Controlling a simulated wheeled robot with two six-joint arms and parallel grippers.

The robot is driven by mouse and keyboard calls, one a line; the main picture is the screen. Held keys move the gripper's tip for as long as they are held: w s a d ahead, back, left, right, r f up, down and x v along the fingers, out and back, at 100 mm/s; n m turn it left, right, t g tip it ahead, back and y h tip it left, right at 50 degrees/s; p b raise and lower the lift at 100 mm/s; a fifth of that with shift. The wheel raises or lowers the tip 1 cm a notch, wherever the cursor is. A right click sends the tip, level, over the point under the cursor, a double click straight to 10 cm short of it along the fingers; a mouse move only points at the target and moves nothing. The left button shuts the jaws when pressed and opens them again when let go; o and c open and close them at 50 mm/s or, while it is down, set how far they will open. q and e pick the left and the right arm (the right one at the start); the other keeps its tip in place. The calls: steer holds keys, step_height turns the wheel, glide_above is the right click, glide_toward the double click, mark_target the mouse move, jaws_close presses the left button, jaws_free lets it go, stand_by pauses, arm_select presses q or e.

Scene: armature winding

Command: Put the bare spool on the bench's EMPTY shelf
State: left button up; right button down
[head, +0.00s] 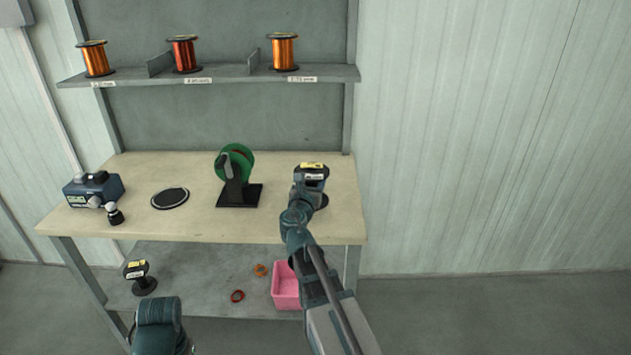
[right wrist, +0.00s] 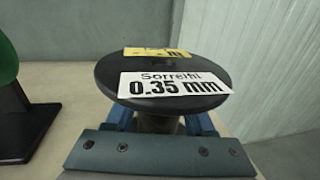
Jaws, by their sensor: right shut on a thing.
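A black-flanged spool (head: 311,166) is at the right end of the bench top, with white and yellow labels on its top flange. In the right wrist view the spool (right wrist: 165,75) is upright and its white label reads "0.35 mm". My right gripper (head: 307,186) is shut on its core, below the top flange; the core is mostly hidden, with no copper showing. Another black spool (head: 137,269) with a yellow label stands at the left of the bench's lower shelf (head: 200,270). No EMPTY sign is readable. Part of my left arm shows at bottom left; its fingers do not.
Several wound copper spools, such as the red one (head: 184,55), stand on the upper shelf (head: 225,75). A green wheel on a stand (head: 236,165), a round black pad (head: 170,198) and a blue device (head: 93,189) are on the bench top. A pink bin (head: 287,288) and two rings are on the lower shelf.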

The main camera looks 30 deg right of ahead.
steer(key=shift+x, duration=0.8)
steer(key=shift+w+d+f+b, duration=0.4)
steer(key=shift+w+f+b, duration=0.45)
steer(key=shift+a+f+b, duration=0.15)
steer(key=shift+f+b, duration=0.85)
steer(key=shift+b, duration=0.05)
steer(key=shift+f, duration=0.15)
steer(key=shift+c, duration=1.3)
jaws_free()
steer(key=shift+r, duration=0.2)
steer(key=shift+o, duration=0.2)
steer(key=v, duration=1.2)
steer(key=shift+s, duration=0.1)
